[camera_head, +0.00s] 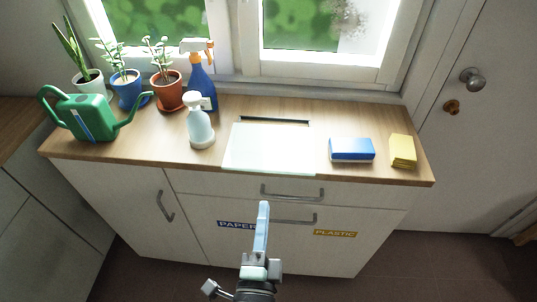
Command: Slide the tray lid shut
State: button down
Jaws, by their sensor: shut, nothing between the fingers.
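The tray lid (268,148) is a pale, flat panel lying on the wooden counter, near its front edge. A narrow dark gap (275,120) shows along its back edge, so part of the tray behind it is uncovered. The tray's inside is too dark and thin to make out. My gripper (263,207) is in front of the cabinet, below and apart from the counter's front edge. It points up toward the lid, is shut and holds nothing.
On the counter's left stand a green watering can (88,118), several potted plants, a blue spray bottle (201,82) and a pale pump bottle (200,125). A blue-and-white sponge (351,149) and yellow sponges (402,151) lie right of the lid. Drawer handles (291,193) stick out below.

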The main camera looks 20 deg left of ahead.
jog(key=s+d+f+m+g+p, duration=0.1)
jog(key=s+f+m+p, duration=0.1)
jog(key=s, duration=0.2)
jog(key=p, duration=0.1)
send_near(270, 164)
jog(key=x, duration=0.4)
jog(key=shift+w+a+f, duration=0.1)
jog(key=shift+w+f, duration=0.15)
jog(key=shift+w, duration=0.1)
jog(key=b+x, duration=0.4)
jog(key=shift+w+a+f, duration=0.1)
jog(key=shift+w+f, duration=0.1)
jog(key=shift+w, duration=0.2)
jog(key=shift+w+a+r, duration=0.1)
jog(key=shift+w, duration=0.25)
jog(key=shift+s, duration=0.15)
